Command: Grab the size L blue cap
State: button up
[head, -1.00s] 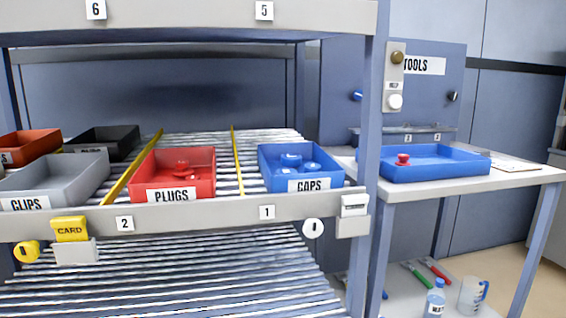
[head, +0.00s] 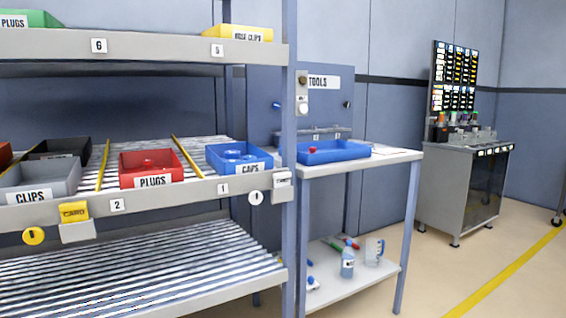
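The blue CAPS bin (head: 214,163) sits at the right end of the middle rack shelf, in lane 1. Several blue caps (head: 236,153) lie inside it, partly hidden by the bin's front wall. Their size marks are too small to read, so I cannot tell which is size L. My gripper is not in this view.
A red PLUGS bin (head: 127,171) and a grey CLIPS bin (head: 60,176) stand left of the caps. The rack post (head: 290,120) rises just right. A side table (head: 395,157) holds a blue tray (head: 345,149) with a red item. Open floor (head: 465,265) lies at right.

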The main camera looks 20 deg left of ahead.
aim_at(229, 154)
jog(key=z, duration=0.2)
jog(key=i, duration=1.3)
jog(key=u, duration=0.65)
